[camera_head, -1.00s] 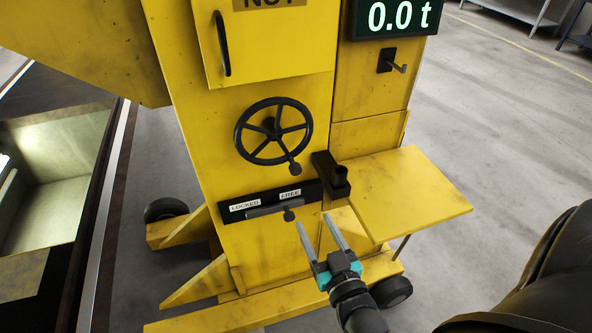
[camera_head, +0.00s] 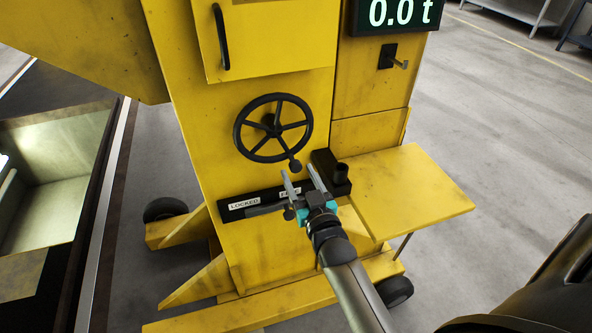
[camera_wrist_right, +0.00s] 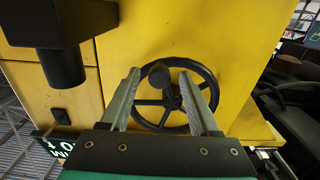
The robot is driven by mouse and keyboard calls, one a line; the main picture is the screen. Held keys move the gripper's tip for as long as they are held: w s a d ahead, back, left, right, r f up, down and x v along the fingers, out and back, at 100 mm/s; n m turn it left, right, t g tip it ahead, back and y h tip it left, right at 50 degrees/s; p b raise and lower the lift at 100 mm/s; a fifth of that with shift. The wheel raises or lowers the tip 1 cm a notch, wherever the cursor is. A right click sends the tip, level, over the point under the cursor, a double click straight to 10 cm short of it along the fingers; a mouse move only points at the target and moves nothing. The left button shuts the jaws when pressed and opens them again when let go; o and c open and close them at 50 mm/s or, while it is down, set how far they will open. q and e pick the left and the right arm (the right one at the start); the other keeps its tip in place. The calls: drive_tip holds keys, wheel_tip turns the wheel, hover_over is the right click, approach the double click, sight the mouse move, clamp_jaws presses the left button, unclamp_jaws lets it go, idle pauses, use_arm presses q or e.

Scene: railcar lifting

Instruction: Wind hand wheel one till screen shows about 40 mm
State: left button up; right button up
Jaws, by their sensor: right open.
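The black hand wheel (camera_head: 273,128) with several spokes is on the front of the yellow jack column. Its handle knob (camera_head: 295,166) is at the lower right of the rim. My right gripper (camera_head: 302,179) is open and empty just below the knob. In the right wrist view, the hand wheel (camera_wrist_right: 176,112) lies beyond my open fingers (camera_wrist_right: 162,92), with the knob (camera_wrist_right: 159,75) showing between them, not gripped. The screen (camera_head: 400,13) reads 0.0 t at the top right; its upper part is cut off. My left gripper is out of view.
A black bracket with a socket (camera_head: 331,172) sticks out right of the wheel. Below is a lever strip with a LOCKED label (camera_head: 243,203); my gripper partly hides the other label. A yellow shelf (camera_head: 415,190) juts out at the right.

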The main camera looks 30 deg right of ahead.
drive_tip(key=shift+x, duration=1.3)
clamp_jaws()
idle(0.5)
